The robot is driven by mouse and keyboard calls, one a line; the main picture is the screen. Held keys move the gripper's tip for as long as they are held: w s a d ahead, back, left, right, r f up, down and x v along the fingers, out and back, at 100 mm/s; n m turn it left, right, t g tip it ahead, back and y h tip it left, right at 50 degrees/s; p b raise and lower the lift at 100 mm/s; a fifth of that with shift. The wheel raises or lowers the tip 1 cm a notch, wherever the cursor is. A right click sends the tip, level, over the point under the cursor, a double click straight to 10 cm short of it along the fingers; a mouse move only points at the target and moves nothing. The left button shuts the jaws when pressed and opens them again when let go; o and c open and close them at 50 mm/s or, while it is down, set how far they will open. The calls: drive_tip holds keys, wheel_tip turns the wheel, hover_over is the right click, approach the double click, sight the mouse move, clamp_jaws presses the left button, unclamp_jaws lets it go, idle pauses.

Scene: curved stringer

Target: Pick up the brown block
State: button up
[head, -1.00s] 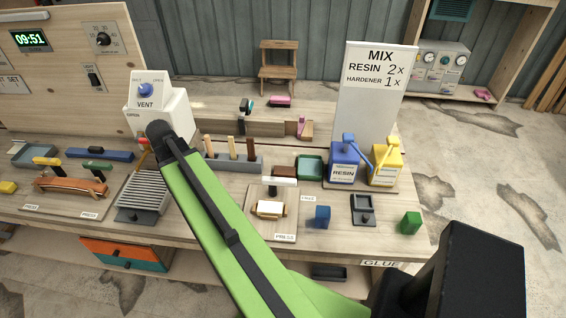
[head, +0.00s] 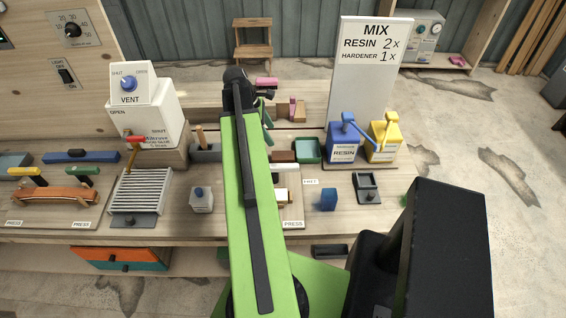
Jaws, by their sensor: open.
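A small brown block (head: 283,156) shows in the head view near the middle of the bench, just left of the green tray (head: 308,150). My green arm passes close to its left side and may cover part of it. The arm rises from the bottom of the view and bends at a dark joint near the bench's back. A short green piece shows right of the arm, below this joint. My gripper is not visible, so its place relative to the brown block cannot be seen.
A blue block (head: 328,199) and a dark holder (head: 367,187) stand right of my arm. The resin dispenser (head: 344,146) and yellow dispenser (head: 383,138) stand before a tall sign (head: 372,90).

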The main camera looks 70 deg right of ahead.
drive_tip(key=b, duration=0.6)
hover_over(286, 155)
drive_tip(key=w+a, duration=0.2)
drive_tip(key=w, duration=0.1)
drive_tip(key=f, duration=0.8)
drive_tip(key=shift+s+d, duration=0.1)
drive_tip(key=shift+d, duration=0.15)
drive_tip(key=shift+s+d+f+b, duration=0.1)
drive_tip(key=shift+s+f+b, duration=0.15)
drive_tip(key=shift+b, duration=0.2)
drive_tip(key=b+x, duration=0.4)
drive_tip(key=x, duration=0.1)
drive_tip(key=shift+s+d+b, duration=0.1)
drive_tip(key=shift+b, duration=0.25)
drive_tip(key=shift+r, duration=0.1)
drive_tip(key=c, duration=1.5)
wheel_tip(286, 155, up, 11)
drive_tip(key=p, duration=1)
drive_tip(key=shift+f+p, duration=0.25)
drive_tip(key=shift+p, duration=0.15)
